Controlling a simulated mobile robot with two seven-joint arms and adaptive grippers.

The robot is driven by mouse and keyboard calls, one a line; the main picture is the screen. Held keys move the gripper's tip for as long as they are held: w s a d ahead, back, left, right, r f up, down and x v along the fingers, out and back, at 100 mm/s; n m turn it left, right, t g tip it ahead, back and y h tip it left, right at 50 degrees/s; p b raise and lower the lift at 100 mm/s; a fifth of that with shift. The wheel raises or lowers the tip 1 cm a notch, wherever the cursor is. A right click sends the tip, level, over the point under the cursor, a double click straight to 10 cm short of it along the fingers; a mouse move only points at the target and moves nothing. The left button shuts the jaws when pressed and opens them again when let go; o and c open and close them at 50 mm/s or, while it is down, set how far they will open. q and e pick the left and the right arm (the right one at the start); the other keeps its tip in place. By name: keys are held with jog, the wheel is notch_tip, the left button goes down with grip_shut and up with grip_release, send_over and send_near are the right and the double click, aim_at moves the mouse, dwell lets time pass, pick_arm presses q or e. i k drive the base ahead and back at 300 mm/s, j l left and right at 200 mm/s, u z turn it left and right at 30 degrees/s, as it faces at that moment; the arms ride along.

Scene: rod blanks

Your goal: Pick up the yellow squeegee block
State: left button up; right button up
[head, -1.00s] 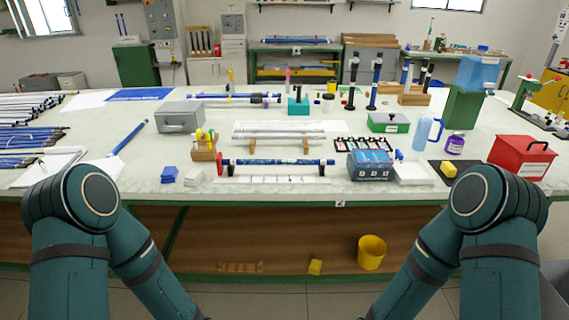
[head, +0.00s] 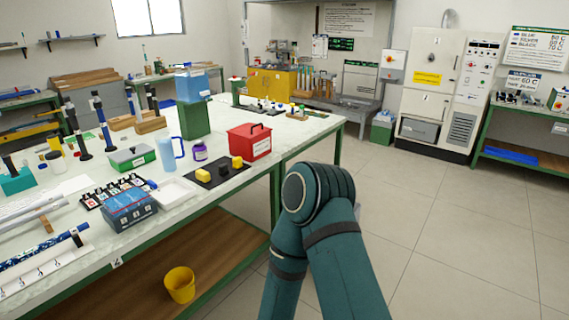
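Two small yellow blocks sit on a black mat (head: 222,180) near the front right corner of the white table. One yellow block (head: 203,175) is at the mat's left part, and another yellow block (head: 237,162) is at its right part, beside the red box. I cannot tell from their look which one is the squeegee block. Only a bent teal part of my arm shows, at the lower middle, in front of the table's right end. Neither of my grippers is in view.
A red box (head: 249,142), purple jar (head: 199,151), blue jug (head: 171,154) and white tray (head: 173,191) stand around the mat. A yellow bucket (head: 180,284) is on the lower shelf. Open floor (head: 430,220) lies right of the table.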

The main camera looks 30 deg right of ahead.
aim_at(237, 161)
jog(key=z, duration=0.75)
jog(key=i+l+u, duration=0.1)
jog(key=u, duration=0.35)
jog(key=i+l+u, duration=0.1)
jog(key=u, duration=0.4)
jog(key=l+u, duration=0.1)
jog(key=u, duration=0.35)
jog(key=i+l+u, duration=0.1)
jog(key=l+u, duration=0.2)
jog(key=l, duration=0.15)
jog(key=l+u, duration=0.3)
jog(key=l, duration=0.2)
jog(key=l+u, duration=0.3)
jog(key=l, duration=1.3)
jog(key=k+l+u, duration=0.1)
jog(key=l, duration=0.55)
jog(key=k+l, duration=0.1)
jog(key=l, duration=0.6)
jog(key=i+u, duration=0.05)
